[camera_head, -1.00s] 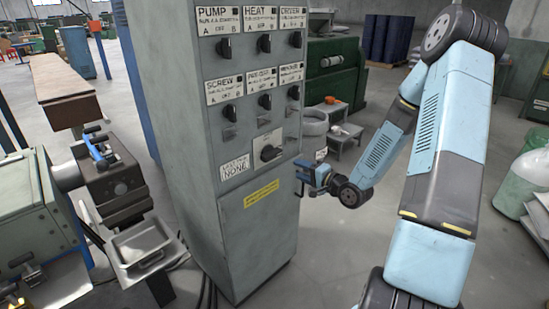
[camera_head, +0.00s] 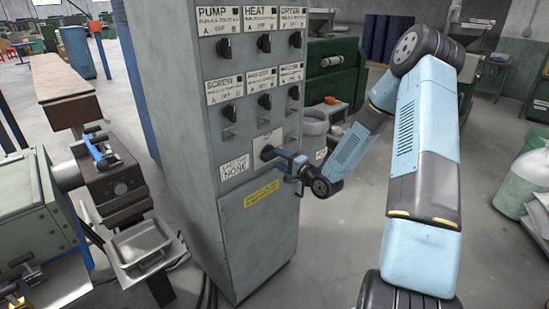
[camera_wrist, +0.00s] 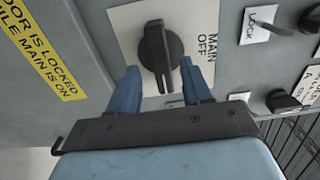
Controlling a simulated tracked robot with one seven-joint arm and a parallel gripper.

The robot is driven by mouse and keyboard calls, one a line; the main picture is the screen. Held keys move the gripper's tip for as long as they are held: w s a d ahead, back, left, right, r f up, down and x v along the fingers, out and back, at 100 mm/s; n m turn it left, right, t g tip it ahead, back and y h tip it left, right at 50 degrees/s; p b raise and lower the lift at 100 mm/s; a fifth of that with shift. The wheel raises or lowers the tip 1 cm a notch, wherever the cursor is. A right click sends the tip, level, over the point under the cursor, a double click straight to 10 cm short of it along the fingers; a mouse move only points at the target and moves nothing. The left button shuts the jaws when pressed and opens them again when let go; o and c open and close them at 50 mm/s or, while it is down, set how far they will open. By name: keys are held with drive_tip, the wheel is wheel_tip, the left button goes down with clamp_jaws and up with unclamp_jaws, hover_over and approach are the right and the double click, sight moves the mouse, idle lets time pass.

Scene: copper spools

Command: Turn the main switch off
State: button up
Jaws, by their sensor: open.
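The main switch (camera_wrist: 160,50) is a black rotary knob on a pale plate (camera_wrist: 128,22) marked "MAIN" and "OFF" in the wrist view. In the head view the knob (camera_head: 266,152) sits low on the front of the grey cabinet (camera_head: 213,228), partly hidden by my gripper. My gripper (camera_wrist: 158,84) is open, with one blue finger on each side of the knob's handle. In the head view my gripper (camera_head: 279,156) is right at the knob. Gaps show between the fingers and the handle; I cannot tell whether either touches.
Several other black knobs, such as the pump knob (camera_head: 224,48), sit above on the cabinet. A yellow label (camera_wrist: 38,50) lies left of the switch, and a lock switch (camera_wrist: 262,24) lies right. A machine with a metal tray (camera_head: 143,243) stands left of the cabinet.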

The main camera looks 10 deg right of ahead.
sight(275, 157)
drive_tip(key=shift+x, duration=1.7)
drive_tip(key=shift+c, duration=0.2)
clamp_jaws()
